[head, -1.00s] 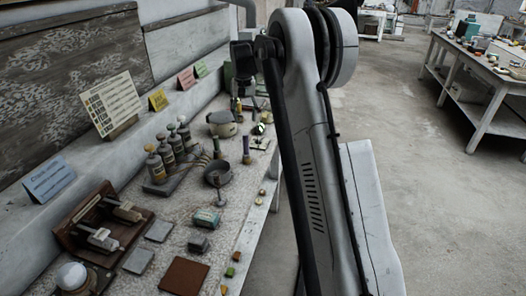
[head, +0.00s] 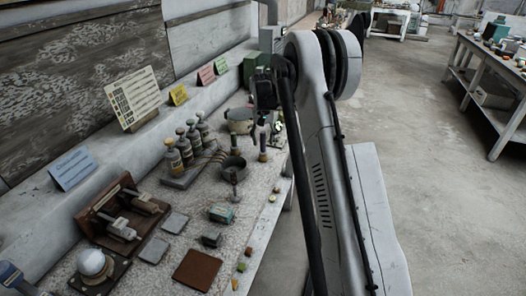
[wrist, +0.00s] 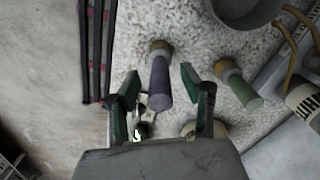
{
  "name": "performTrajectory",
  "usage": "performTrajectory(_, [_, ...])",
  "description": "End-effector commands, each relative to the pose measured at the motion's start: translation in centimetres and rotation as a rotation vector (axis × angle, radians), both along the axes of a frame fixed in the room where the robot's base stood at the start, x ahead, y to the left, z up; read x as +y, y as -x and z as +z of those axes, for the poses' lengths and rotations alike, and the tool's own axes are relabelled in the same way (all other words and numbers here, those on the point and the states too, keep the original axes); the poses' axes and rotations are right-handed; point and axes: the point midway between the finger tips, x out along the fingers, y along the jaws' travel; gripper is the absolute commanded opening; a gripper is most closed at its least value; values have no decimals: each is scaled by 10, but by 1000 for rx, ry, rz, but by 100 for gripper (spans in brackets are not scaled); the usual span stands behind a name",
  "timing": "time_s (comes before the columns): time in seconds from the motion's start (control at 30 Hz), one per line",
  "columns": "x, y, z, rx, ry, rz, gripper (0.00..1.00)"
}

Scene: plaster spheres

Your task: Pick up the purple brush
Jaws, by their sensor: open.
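The purple brush (wrist: 160,82) stands on the speckled table in the wrist view, its purple handle pointing toward the camera and its pale end at the table. It also shows in the head view (head: 263,147), small and dark near the table's right edge. My gripper (wrist: 160,72) is open, with one green-padded finger on each side of the purple handle in the picture. I see no clear contact, and the depth between fingers and handle is hard to tell. In the head view, my arm's dark end is above and beside the brush.
A green-handled brush (wrist: 240,87) stands close right of my right finger. Small items sit under the gripper, partly hidden. The table edge and floor (wrist: 40,70) are on the left.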

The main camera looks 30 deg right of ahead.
Motion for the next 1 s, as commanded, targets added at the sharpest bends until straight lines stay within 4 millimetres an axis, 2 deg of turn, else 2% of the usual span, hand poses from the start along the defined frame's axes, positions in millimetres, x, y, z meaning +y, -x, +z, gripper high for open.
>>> performTrajectory(0.13, [0,0,-18,0,0,0,42])
performTrajectory(0.37, [0,0,-21,0,0,0,42])
performTrajectory(0.7, [0,0,-21,0,0,0,0])
performTrajectory(1.0, [0,0,-20,0,0,0,0])
